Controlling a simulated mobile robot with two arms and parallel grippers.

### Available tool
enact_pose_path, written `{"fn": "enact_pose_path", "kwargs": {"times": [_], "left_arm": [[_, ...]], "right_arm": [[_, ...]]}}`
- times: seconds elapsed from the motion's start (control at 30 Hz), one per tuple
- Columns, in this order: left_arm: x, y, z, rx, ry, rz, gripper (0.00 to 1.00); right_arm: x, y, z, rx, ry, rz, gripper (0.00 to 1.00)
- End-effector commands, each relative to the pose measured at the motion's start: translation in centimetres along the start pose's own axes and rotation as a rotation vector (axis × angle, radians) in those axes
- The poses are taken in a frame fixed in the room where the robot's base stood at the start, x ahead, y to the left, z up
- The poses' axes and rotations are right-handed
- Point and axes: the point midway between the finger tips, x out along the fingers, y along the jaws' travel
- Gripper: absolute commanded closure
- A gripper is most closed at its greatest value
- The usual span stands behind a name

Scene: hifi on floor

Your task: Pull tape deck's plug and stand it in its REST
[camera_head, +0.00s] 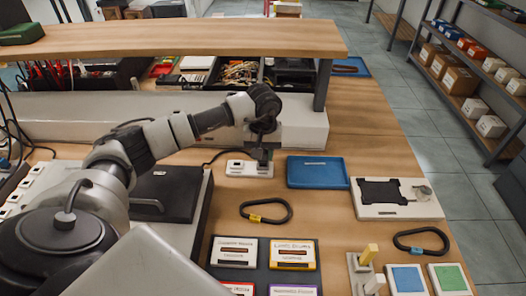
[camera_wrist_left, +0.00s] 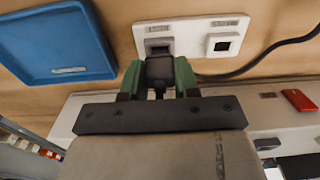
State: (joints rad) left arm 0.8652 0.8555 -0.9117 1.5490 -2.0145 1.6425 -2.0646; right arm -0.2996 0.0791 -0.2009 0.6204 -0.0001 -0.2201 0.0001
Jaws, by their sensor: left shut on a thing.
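My left gripper (camera_head: 264,152) is low over the white socket block (camera_head: 240,169) on the wooden bench. In the left wrist view, its green fingers (camera_wrist_left: 158,78) are shut on a dark plug (camera_wrist_left: 160,72). The plug is at the left opening of the block (camera_wrist_left: 187,38); I cannot tell whether it is seated or just clear. The block's right opening (camera_wrist_left: 222,45), with a raised white rim, shows no plug. A black cable (camera_wrist_left: 270,59) runs below the block toward the gripper. My right gripper is not in view.
A blue tray (camera_head: 318,172) lies close to the right of the block. A black carabiner-like loop (camera_head: 266,212) and labelled cassettes (camera_head: 292,253) lie in front. A white unit (camera_head: 396,198) stands at right. The raised wooden shelf (camera_head: 180,37) is behind.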

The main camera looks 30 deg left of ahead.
Motion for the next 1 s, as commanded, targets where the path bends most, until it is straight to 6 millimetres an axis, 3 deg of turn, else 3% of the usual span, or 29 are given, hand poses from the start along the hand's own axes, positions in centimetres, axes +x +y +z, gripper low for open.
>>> {"fn": "enact_pose_path", "kwargs": {"times": [1.0], "left_arm": [[1.3, 0.0, 0.0, 0.0, 0.0, 0.0, 0.91]], "right_arm": [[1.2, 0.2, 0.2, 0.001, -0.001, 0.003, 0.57]]}}
